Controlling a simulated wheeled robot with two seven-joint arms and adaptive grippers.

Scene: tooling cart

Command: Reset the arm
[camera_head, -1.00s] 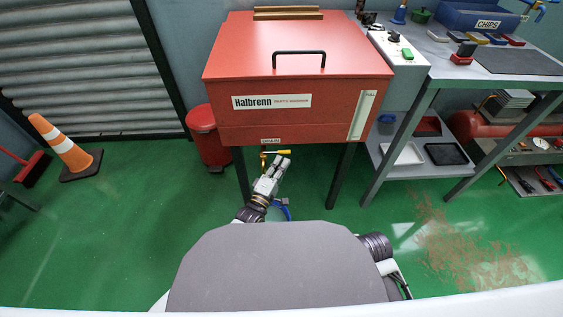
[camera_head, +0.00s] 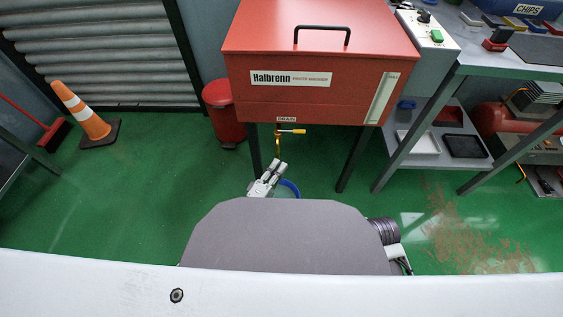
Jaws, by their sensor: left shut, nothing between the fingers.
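My left gripper (camera_head: 277,168) shows in the head view just beyond my grey body cover, below the red parts washer (camera_head: 305,85). Its fingers are shut with nothing between them. The drain valve (camera_head: 278,143) hangs under the washer's front edge, with a yellow handle (camera_head: 292,131) pointing sideways to the right. The gripper is below the valve and apart from it. A blue-rimmed round container (camera_head: 291,187) is partly hidden behind the gripper and my body. My right gripper is out of sight; only part of my right arm shows.
A red bin (camera_head: 224,113) stands left of the washer. A traffic cone (camera_head: 85,117) and a broom (camera_head: 53,133) are farther left. A metal workbench (camera_head: 475,62) with a lower shelf stands at right. Brown debris (camera_head: 465,235) lies on the green floor.

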